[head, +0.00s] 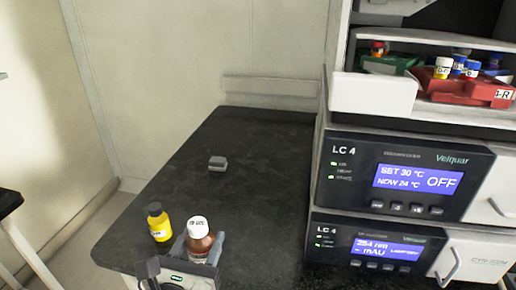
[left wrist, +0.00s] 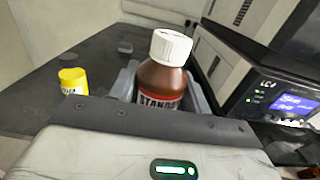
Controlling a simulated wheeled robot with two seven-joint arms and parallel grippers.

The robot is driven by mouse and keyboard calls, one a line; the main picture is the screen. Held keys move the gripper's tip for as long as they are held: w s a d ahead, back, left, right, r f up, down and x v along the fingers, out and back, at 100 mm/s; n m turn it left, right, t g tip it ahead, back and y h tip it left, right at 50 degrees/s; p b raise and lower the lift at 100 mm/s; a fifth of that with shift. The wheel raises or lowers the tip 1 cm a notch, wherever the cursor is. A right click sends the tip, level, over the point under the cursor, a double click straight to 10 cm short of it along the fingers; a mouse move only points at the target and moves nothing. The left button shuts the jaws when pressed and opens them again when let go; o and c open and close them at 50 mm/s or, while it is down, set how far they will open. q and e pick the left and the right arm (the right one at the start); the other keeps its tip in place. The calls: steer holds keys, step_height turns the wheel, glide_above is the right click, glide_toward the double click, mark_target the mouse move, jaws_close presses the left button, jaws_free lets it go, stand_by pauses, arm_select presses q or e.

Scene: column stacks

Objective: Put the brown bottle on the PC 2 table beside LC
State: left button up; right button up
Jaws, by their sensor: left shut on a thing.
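The brown bottle (head: 201,246) has a white cap and stands upright at the front of the black table (head: 257,160), left of the LC 4 units. My left gripper (head: 198,258) is shut on it, with a grey finger on each side. In the left wrist view the brown bottle (left wrist: 163,82) shows a label reading "STAND" between the fingers. Its base is hidden, so I cannot tell whether it touches the table. My right gripper is in neither view.
A yellow bottle (head: 158,222) with a dark cap stands just left of the brown bottle. A small grey block (head: 217,163) lies farther back. The LC 4 units (head: 396,180) wall off the right side, with a red vial rack (head: 465,91) above.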

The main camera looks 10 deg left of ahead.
arm_select(q)
steer(key=w+d+r+m+h+p, duration=0.1)
steer(key=w+d+r+h+p, duration=0.2)
steer(key=d, duration=0.4)
steer(key=w+d+m+h+p, duration=0.1)
steer(key=w+d+m+p, duration=0.1)
steer(key=w+d+p, duration=0.3)
steer(key=shift+g, duration=0.3)
steer(key=w+a+f+b, duration=0.2)
steer(key=a+f, duration=0.1)
steer(key=w+a+f+b, duration=0.1)
steer(key=a+f+b, duration=0.2)
steer(key=w+a+f+b, duration=0.2)
steer(key=a+f+b, duration=0.1)
steer(key=shift+w+a, duration=0.3)
steer(key=shift+w, duration=0.05)
steer(key=shift+w+a+f+b, duration=0.15)
steer(key=shift+a+b, duration=0.1)
steer(key=shift+b, duration=0.15)
steer(key=f+b, duration=0.3)
steer(key=shift+w+a+f, duration=0.15)
steer(key=shift+a+f, duration=0.15)
steer(key=shift+f+b, duration=0.2)
steer(key=shift+b, duration=0.1)
steer(key=shift+r, duration=0.2)
steer(key=shift+f, duration=0.2)
steer(key=o, duration=1.1)
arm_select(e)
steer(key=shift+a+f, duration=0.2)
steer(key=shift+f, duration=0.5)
